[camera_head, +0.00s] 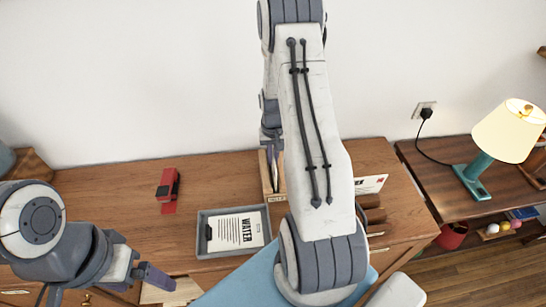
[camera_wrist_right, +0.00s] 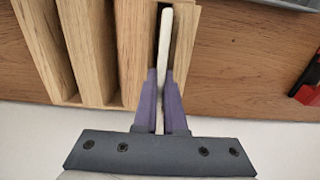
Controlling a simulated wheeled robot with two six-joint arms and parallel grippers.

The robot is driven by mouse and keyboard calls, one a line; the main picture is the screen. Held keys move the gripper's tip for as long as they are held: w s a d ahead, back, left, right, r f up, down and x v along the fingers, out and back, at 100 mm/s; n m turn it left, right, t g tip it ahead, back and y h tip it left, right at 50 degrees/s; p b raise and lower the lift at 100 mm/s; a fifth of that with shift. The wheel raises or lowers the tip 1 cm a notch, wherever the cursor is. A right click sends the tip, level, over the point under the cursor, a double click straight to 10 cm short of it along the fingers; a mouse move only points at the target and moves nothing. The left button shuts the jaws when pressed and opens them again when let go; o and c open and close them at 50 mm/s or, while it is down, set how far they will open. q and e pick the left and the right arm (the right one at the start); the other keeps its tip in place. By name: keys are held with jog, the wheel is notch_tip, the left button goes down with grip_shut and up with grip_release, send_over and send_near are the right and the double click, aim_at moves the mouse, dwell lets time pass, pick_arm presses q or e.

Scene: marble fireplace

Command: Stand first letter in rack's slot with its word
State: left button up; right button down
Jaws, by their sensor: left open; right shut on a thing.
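My right gripper (camera_wrist_right: 165,82) is shut on a thin white letter (camera_wrist_right: 165,45), seen edge-on in the right wrist view. The letter lies within the dark opening of an end slot of the wooden rack (camera_wrist_right: 90,50); how deep it sits is hidden. In the head view my right arm covers the rack's middle; the rack's left end (camera_head: 266,178) shows, with a small label (camera_head: 277,197) too small to read. Another letter (camera_head: 371,184) stands at the rack's right end. A letter marked WATER (camera_head: 236,231) lies in a grey tray (camera_head: 203,237). My left gripper (camera_head: 156,277) is open and empty at lower left.
A red stapler-like object (camera_head: 168,184) lies on the wooden desk (camera_head: 110,200), left of the tray. A side table at right holds a teal lamp (camera_head: 475,175). A white wall stands behind the desk. The desk between stapler and rack is clear.

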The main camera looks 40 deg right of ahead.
jog(key=shift+f+b, duration=0.45)
jog(key=shift+f, duration=0.25)
jog(key=shift+f, duration=0.15)
jog(key=c, duration=0.9)
grip_release()
jog(key=shift+r+p, duration=3.5)
jog(key=shift+r, duration=1.1)
